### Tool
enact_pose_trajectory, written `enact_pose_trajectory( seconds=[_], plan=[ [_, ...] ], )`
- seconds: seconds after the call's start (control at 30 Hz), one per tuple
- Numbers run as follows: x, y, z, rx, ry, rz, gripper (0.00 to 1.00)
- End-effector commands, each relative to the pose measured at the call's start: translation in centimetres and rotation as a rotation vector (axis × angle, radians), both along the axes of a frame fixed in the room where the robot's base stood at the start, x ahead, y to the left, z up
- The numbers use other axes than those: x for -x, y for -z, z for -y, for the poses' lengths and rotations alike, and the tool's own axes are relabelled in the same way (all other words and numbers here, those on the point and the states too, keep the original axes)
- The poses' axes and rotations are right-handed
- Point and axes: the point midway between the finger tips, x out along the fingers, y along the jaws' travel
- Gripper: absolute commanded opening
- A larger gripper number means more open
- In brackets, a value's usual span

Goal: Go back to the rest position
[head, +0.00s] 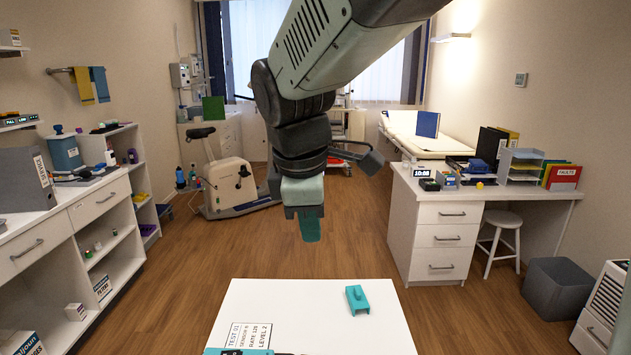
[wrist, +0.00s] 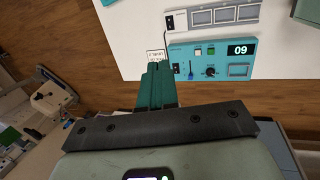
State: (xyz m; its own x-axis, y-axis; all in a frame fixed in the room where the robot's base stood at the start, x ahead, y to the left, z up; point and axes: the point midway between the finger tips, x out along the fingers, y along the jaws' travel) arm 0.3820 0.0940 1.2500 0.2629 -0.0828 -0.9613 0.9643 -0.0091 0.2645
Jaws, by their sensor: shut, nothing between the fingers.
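My gripper (head: 310,228) hangs from my arm near the middle of the head view, pointing down above the floor side of the white table (head: 260,296). Its teal fingers are together with nothing between them; they also show in the wrist view (wrist: 157,78). A gap separates the fingers from the table top.
A teal block-like part (head: 357,300) lies on the white table. A printed card (head: 249,336) lies at its front left. The wrist view shows a teal panel (wrist: 205,75) with a display reading 09. Shelves stand left, a white desk (head: 445,225) right. Wooden floor is clear between.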

Motion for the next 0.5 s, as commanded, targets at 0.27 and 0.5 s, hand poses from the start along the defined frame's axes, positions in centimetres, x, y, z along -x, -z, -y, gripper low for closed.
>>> enact_pose_trajectory(
  seconds=[0.27,0.5],
  plan=[
    [9.9,-3.6,8.3,-0.289,0.768,0.168,0.0],
    [16.4,-2.8,11.4,-0.548,1.25,0.231,0.0]
  ],
)
